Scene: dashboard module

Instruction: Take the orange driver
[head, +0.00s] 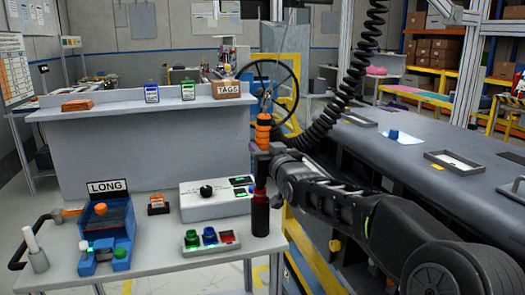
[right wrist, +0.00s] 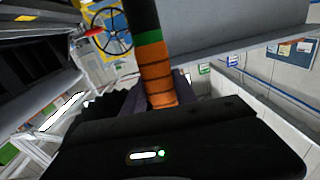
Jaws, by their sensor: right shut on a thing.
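The orange driver (head: 263,132) stands upright above the right end of the front table in the head view. My right gripper (head: 265,150) is shut on it from the right, just below its ringed orange part. In the right wrist view the driver (right wrist: 156,75) shows an orange grip with dark rings, a green band and a black section, held at the jaws (right wrist: 163,104). A dark upright cylinder (head: 260,217) stands on the table directly below it. I cannot tell whether the driver's lower end is inside that cylinder. My left gripper is not in view.
The front table (head: 170,277) holds a blue fixture (head: 107,225) under a LONG sign, a grey control box (head: 215,203) and a button panel (head: 210,240). Behind is a grey bench (head: 150,135). A dark grey worktop (head: 430,185) with trays lies to the right. A coiled black cable hangs near my arm.

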